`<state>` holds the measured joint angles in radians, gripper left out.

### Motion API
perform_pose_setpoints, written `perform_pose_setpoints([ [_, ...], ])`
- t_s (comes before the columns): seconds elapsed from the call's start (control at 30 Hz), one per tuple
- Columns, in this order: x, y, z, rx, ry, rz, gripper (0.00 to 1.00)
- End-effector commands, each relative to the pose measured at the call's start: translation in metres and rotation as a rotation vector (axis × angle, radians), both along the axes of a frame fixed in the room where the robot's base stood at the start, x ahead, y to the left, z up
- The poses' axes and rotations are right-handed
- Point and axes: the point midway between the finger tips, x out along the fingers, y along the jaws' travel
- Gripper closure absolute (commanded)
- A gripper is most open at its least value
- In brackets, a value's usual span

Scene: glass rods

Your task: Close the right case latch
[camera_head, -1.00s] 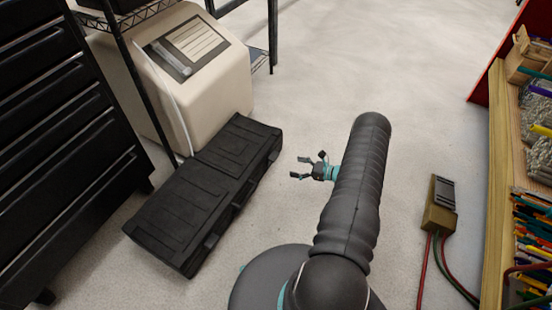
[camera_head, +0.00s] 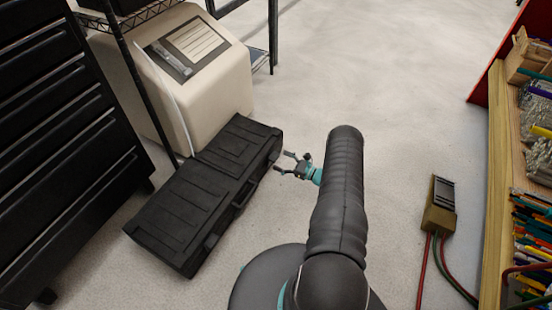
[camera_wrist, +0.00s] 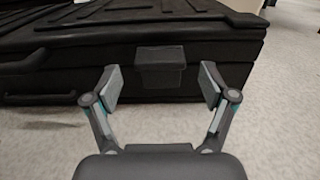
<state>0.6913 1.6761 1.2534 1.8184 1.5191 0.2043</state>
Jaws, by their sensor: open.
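The black case (camera_head: 195,190) lies flat on the floor, left of my arm in the head view. In the wrist view its front side (camera_wrist: 225,72) faces me. The right case latch (camera_wrist: 160,68) is a dark block sticking out from that side; it also shows small in the head view (camera_head: 269,166). I cannot tell how far it is turned. My gripper (camera_wrist: 161,84) is open and empty, with one finger on each side of the latch in the picture and gaps between. In the head view my gripper (camera_head: 281,162) is just right of the case's far end.
The case handle (camera_wrist: 42,98) is left of the latch. A beige box (camera_head: 190,80) stands behind the case, and a black drawer cabinet (camera_head: 60,130) is at the left. A small box with cables (camera_head: 439,205) lies at right. Floor between is clear.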

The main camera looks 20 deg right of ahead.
Motion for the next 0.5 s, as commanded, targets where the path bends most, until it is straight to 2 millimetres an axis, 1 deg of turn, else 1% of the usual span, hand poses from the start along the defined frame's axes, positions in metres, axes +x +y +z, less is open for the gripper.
perform_pose_setpoints([
  [0.03,0.006,0.006,0.000,0.000,0.000,0.003,0.17],
  [0.2,0.019,0.015,0.000,0.000,0.001,0.002,0.17],
  [0.5,0.024,0.018,0.000,0.001,0.002,-0.001,0.17],
])
